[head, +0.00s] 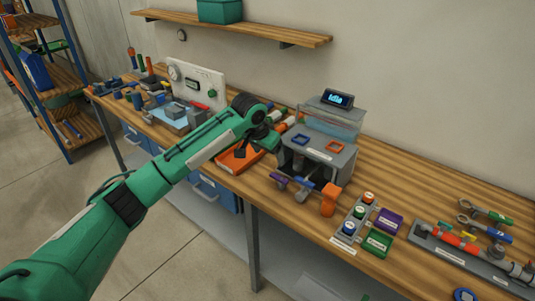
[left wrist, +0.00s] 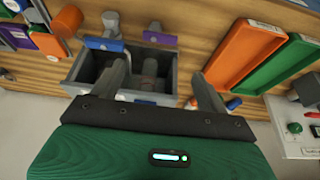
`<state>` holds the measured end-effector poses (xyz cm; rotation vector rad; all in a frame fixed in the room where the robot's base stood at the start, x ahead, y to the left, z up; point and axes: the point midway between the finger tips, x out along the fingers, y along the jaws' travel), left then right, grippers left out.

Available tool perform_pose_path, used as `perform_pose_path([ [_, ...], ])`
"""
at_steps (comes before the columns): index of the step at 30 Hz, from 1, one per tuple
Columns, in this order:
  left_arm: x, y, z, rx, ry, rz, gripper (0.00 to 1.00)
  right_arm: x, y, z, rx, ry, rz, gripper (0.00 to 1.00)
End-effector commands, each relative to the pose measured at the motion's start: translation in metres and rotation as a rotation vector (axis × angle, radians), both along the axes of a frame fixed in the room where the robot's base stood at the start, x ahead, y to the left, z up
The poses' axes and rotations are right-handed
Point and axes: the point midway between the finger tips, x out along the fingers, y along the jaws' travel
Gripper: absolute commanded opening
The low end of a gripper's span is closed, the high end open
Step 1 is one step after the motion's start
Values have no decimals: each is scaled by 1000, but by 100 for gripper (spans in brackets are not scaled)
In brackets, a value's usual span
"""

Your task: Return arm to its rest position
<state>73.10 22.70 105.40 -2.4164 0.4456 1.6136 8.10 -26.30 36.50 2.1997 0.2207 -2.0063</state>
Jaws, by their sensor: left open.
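My left arm (head: 165,175), green with dark joints, reaches in from the lower left of the head view, out over the bench. Its gripper (head: 264,140) is beside the left side of a grey dosing unit with a small display (head: 337,98). In the left wrist view the gripper (left wrist: 163,88) shows two grey fingers spread apart with nothing held between them. Beyond the fingers is an open grey box (left wrist: 88,68) with compartments, and a dark round part stands inside. I cannot tell whether a finger touches the box. My right arm does not show.
An orange tray (left wrist: 245,50) and a green tray (left wrist: 290,70) lie close by. A white gauge panel (head: 200,85) stands behind at left. Open floor (head: 180,255) lies before the bench.

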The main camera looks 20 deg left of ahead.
Motion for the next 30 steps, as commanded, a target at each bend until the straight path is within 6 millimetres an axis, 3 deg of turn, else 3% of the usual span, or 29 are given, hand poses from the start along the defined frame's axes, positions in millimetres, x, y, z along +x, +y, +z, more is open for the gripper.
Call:
perform_pose_path([
  [13,-1,0,0,-1,1,0,76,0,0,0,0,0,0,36],
  [17,-10,-9,-14,-2,6,-18,76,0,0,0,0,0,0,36],
  [23,-54,-43,-67,-16,17,-86,76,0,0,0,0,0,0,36],
  [30,-124,-75,-123,-49,17,-136,76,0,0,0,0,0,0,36],
])
